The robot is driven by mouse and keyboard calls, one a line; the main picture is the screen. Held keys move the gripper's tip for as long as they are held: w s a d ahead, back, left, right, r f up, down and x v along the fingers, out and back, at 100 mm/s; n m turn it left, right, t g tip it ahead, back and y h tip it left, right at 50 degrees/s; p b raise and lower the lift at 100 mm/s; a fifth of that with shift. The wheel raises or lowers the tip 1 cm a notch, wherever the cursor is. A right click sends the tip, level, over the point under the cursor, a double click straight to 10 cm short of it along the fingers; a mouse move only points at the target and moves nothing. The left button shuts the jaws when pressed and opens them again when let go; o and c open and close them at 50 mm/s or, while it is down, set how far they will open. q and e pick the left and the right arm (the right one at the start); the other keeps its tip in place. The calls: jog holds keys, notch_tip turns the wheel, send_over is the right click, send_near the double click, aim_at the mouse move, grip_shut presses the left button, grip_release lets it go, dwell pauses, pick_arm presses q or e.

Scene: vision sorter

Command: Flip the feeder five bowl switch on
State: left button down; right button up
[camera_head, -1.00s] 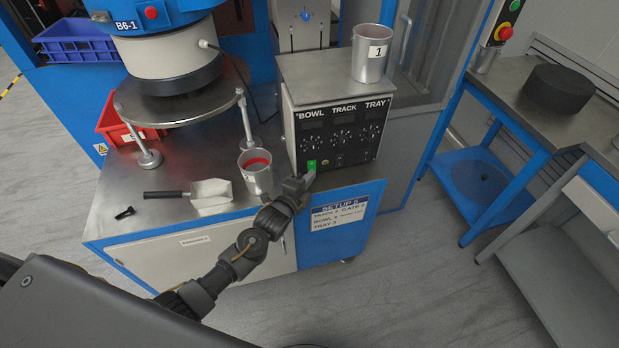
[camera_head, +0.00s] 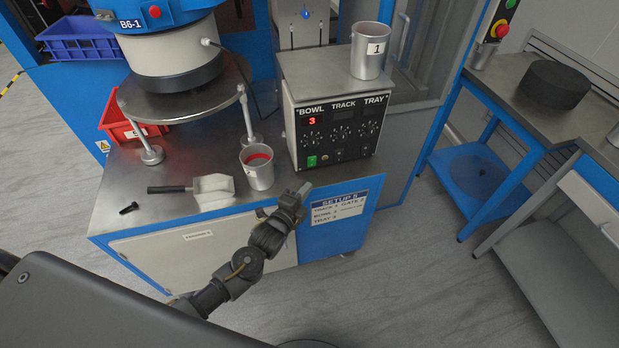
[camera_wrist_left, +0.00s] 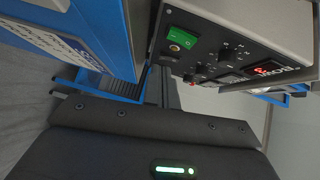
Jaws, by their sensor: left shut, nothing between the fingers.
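The control box (camera_head: 353,149) stands on the metal bench, with columns marked BOWL, TRACK and TRAY on its front. The green bowl switch (camera_head: 311,161) is at its lower left, and a red digit, apparently 3, glows under BOWL. In the left wrist view the green switch (camera_wrist_left: 183,38) and lit red display (camera_wrist_left: 267,69) show on the tilted panel. My left gripper (camera_head: 302,190) is shut and empty, just below and in front of the switch, apart from it. My right gripper is not in view.
A metal cup with red contents (camera_head: 257,168) stands left of the box, and a scoop (camera_head: 212,188) lies farther left. A cup marked 1 (camera_head: 369,50) stands on the box. A setup label (camera_head: 339,206) is on the cabinet front.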

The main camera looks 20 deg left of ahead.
pick_arm(q)
jog(key=v, duration=0.6)
jog(key=shift+s+d+f+b, duration=0.15)
jog(key=shift+s+f+b, duration=0.15)
jog(key=shift+f, duration=0.35)
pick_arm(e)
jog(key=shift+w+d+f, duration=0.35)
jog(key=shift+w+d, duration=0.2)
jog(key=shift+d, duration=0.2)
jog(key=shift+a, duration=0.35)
